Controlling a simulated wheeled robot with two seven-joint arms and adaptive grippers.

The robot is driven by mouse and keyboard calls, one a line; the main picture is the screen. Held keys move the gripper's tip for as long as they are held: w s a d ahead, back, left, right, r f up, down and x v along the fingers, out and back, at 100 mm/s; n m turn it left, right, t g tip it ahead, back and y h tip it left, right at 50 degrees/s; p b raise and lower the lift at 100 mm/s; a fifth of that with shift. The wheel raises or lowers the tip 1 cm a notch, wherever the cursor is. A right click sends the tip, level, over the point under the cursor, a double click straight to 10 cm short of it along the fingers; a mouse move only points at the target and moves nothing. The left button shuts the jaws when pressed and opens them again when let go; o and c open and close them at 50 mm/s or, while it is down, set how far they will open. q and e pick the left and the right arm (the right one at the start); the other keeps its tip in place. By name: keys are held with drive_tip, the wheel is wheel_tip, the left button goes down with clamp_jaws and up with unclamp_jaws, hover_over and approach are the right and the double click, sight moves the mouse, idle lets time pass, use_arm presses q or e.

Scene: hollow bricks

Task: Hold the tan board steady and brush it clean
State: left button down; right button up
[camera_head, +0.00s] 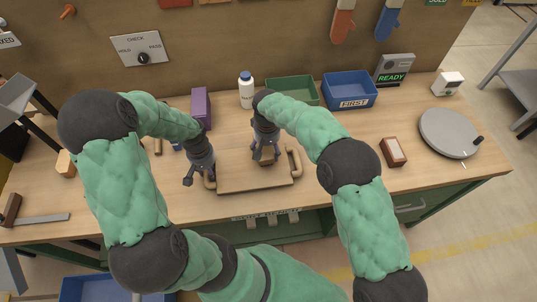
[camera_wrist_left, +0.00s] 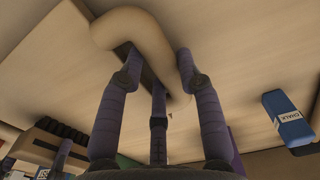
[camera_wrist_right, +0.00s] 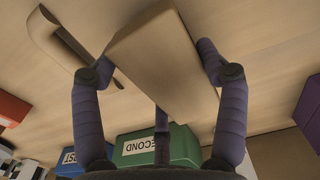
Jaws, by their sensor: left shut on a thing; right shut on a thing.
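The tan board (camera_head: 240,184) lies flat near the front edge of the workbench, with a curved handle at each end. My left gripper (camera_head: 203,177) is shut on the left handle, which also shows between its fingers in the left wrist view (camera_wrist_left: 135,30). My right gripper (camera_head: 264,155) is shut on a plain tan block (camera_wrist_right: 165,65) over the board's right half. The block's underside is hidden, so I cannot tell if it has bristles or touches the board. The right handle (camera_head: 295,162) is free; it also shows in the right wrist view (camera_wrist_right: 60,40).
A blue chalk box (camera_wrist_left: 289,120) lies near the left handle. A purple box (camera_head: 201,107), white bottle (camera_head: 246,90), green bin (camera_head: 291,90) and blue bin (camera_head: 349,90) stand behind. A brown block with a pale top (camera_head: 394,152) and grey turntable (camera_head: 449,133) are right.

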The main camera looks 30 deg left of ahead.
drive_tip(key=shift+w+a+r, duration=0.1)
drive_tip(key=shift+w+a, duration=0.15)
drive_tip(key=shift+d+r, duration=0.1)
drive_tip(key=shift+r, duration=3.9)
use_arm(q)
drive_tip(key=c, duration=0.8)
unclamp_jaws()
drive_tip(key=shift+o, duration=0.2)
wheel_tip(320, 180, up, 12)
